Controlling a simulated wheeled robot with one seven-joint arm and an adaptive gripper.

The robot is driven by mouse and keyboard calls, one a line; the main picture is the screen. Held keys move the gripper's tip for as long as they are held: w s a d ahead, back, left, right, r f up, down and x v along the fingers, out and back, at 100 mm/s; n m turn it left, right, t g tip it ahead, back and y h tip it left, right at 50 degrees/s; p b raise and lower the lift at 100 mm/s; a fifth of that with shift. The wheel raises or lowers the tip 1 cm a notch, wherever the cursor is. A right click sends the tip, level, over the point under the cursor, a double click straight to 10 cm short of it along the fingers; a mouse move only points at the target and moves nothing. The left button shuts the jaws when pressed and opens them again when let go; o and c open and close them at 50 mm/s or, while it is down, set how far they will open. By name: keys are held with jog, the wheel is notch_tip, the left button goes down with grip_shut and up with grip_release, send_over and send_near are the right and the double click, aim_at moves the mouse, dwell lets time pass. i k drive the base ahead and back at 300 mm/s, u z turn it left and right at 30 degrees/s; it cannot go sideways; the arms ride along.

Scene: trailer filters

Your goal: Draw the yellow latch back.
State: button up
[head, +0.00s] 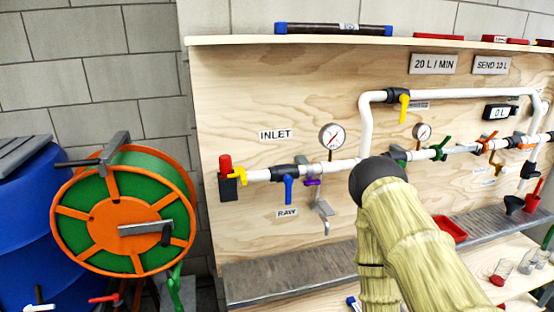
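A yellow latch-like piece (238,176) sits at the left end of the white pipe, under the INLET label. It touches or adjoins a dark block (228,189) with a red cap (225,163) on top. A second yellow part, a lever (404,104), hangs from a dark valve on the upper pipe run. My arm, in a pale yellow sleeve with a dark rounded joint, rises in front of the board at centre right. I do not see my gripper's fingers. My arm hides part of the pipe and board, but not the yellow piece at the inlet.
A blue lever (288,188), a purple handle (312,182) and a gauge (332,137) lie right of the inlet. A grey ledge (290,284) runs below the board. An orange and green hose reel (124,222) and blue barrel (28,235) stand left.

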aim_at(240, 171)
jog(key=z, duration=1.35)
jog(key=k, duration=0.8)
jog(key=u, duration=1.15)
jog(key=i, duration=0.5)
jog(key=z, duration=0.05)
